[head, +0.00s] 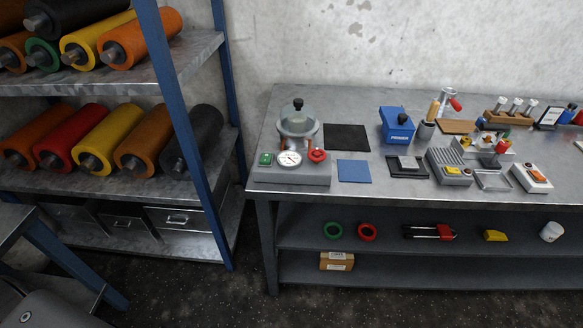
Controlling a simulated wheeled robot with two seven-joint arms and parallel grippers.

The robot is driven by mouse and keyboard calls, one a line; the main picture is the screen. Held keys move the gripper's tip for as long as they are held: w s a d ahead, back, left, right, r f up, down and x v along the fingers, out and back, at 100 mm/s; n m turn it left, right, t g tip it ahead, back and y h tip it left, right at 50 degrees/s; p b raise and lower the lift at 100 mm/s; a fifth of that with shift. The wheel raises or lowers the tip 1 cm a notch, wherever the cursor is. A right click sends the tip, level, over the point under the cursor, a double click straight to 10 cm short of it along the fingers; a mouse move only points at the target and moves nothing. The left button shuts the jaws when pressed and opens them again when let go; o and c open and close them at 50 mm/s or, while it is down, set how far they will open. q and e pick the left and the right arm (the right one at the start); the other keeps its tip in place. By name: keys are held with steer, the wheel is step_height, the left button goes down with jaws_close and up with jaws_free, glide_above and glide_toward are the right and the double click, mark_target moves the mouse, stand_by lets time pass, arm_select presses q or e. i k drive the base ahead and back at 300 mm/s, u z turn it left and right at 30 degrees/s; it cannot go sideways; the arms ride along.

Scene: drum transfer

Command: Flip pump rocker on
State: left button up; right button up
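A grey pump base (292,177) sits at the left end of the metal workbench. On its left is a small green switch (266,159), which looks like the pump rocker; it is too small to tell which way it is tipped. A round white gauge (289,158) is beside it, and a red knob (317,155) is at the right. A clear domed vessel (298,120) with a black knob on top stands behind them. Neither of my grippers is in view.
A dark mat (347,137) and a blue mat (354,171) lie right of the base. A blue box (397,125) and several small tools fill the bench farther right. A blue-posted rack (185,130) with coloured rollers stands left, with a floor gap between.

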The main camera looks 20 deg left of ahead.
mark_target(266, 158)
steer(key=k, duration=1.3)
steer(key=z, duration=0.6)
steer(key=i, duration=1.35)
steer(key=u, duration=0.45)
